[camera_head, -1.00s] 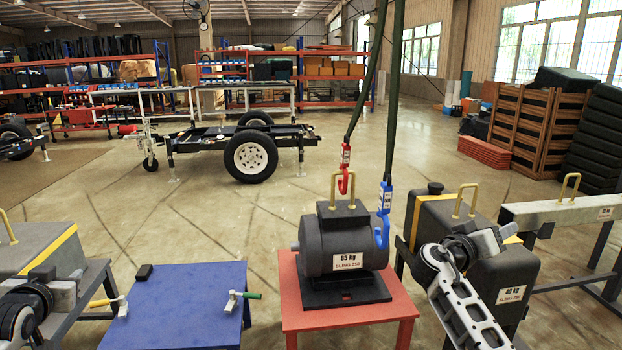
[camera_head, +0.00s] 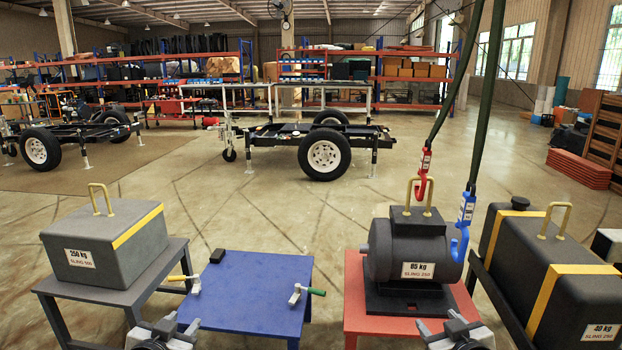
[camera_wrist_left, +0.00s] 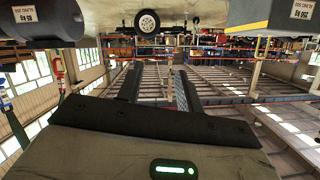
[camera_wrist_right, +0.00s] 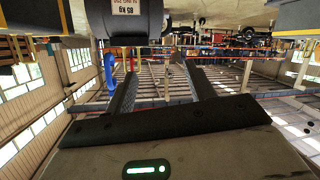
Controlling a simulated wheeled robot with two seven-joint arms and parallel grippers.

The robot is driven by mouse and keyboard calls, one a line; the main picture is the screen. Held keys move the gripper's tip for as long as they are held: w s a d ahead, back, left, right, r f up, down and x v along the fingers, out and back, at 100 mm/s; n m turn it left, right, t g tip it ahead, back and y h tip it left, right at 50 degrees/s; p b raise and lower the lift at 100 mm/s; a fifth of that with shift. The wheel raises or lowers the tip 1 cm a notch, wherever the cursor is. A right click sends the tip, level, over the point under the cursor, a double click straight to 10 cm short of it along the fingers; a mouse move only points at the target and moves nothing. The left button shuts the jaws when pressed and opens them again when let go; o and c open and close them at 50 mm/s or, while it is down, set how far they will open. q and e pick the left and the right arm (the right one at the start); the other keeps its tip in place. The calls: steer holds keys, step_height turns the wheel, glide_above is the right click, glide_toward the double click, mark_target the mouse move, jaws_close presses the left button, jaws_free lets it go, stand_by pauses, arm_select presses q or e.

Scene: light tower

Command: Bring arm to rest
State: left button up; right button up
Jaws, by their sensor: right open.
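My left gripper (camera_head: 165,332) is at the bottom edge of the head view, below the blue table. In the left wrist view (camera_wrist_left: 155,80) its two fingers stand apart with nothing between them. My right gripper (camera_head: 455,332) is at the bottom edge in front of the red table. In the right wrist view (camera_wrist_right: 160,80) its fingers are apart and empty. Both grippers are clear of the loads. The black 85 kg motor (camera_head: 405,245) stands on the red table (camera_head: 354,318). The red hook (camera_head: 422,178) is at its brass handle, and the blue hook (camera_head: 464,225) hangs beside it; contact is unclear.
The blue table (camera_head: 250,295) holds a small black block (camera_head: 217,256) and two lever handles. A grey 250 kg box (camera_head: 110,240) stands on the left, a dark 40 kg load (camera_head: 560,270) on the right. A wheeled trailer frame (camera_head: 325,155) stands behind, across open floor.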

arm_select(q)
steer(key=s+d+f+g+h, duration=0.1)
steer(key=s+d, duration=0.3)
steer(key=s, duration=0.5)
steer(key=s+d+f+g+h, duration=0.1)
steer(key=s+d+f, duration=0.3)
steer(key=s, duration=0.5)
steer(key=s+d+f+g+h, duration=0.1)
steer(key=s+d+f, duration=0.2)
steer(key=s, duration=0.6)
steer(key=shift+s+d+f+n+g, duration=0.15)
steer(key=shift+d+n+g, duration=0.15)
steer(key=shift+d+n, duration=0.15)
arm_select(e)
steer(key=s+a+f+g+y, duration=0.1)
steer(key=s+a, duration=0.3)
steer(key=s, duration=0.5)
steer(key=s+a+f+g+y, duration=0.1)
steer(key=s+a+f, duration=0.3)
steer(key=s, duration=0.5)
steer(key=s+a+f+m+g, duration=0.1)
steer(key=s+a+f, duration=0.2)
steer(key=s, duration=0.6)
steer(key=shift+s+a+f+g+y, duration=0.15)
steer(key=shift+a+g+y, duration=0.15)
steer(key=shift+a+y, duration=0.15)
